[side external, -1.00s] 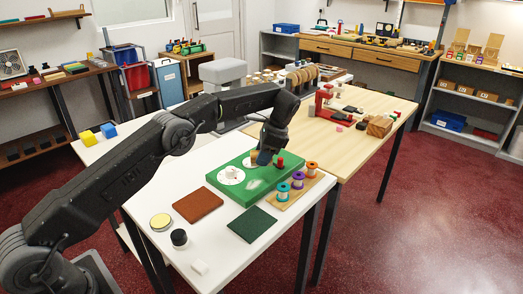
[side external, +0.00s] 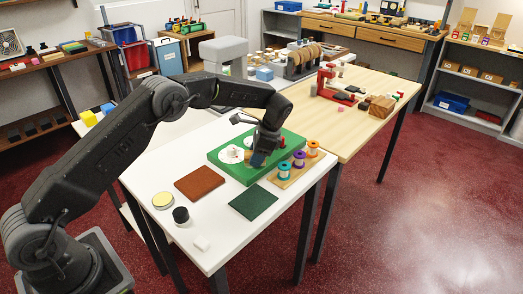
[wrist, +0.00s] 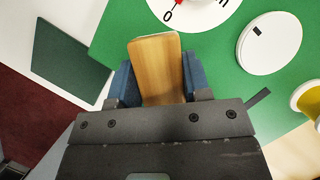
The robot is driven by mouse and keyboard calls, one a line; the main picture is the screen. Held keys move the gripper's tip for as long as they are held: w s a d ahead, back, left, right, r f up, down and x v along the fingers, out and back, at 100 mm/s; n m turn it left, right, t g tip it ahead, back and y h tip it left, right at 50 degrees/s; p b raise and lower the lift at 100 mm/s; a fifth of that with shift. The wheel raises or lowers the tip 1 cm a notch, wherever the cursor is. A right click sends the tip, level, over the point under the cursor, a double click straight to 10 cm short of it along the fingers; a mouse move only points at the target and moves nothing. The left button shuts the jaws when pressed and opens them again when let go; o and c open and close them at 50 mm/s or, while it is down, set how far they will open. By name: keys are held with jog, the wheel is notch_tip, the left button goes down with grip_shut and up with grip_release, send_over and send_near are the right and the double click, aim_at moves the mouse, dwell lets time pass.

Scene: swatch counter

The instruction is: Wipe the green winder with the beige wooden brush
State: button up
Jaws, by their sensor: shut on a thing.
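The green winder (side external: 224,165) is a flat green board on the white table, with white discs (side external: 226,157) and a red knob on top. My gripper (side external: 259,160) is over the front middle of the board. It is shut on the beige wooden brush (wrist: 156,62), held between blue finger pads. The brush's underside is hidden, so I cannot tell whether it touches the board.
Spools of thread (side external: 285,171) stand on a wooden strip (side external: 288,183) at the board's right edge. A dark green square (side external: 253,202), a brown square (side external: 199,183), a yellow-topped tin (side external: 163,200), a black round pot (side external: 181,215) and a white block (side external: 201,243) lie in front.

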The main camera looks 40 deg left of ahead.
aim_at(243, 169)
jog(key=shift+s, duration=1.95)
jog(key=shift+w, duration=3.7)
notch_tip(243, 169, up, 8)
jog(key=shift+s+r, duration=0.15)
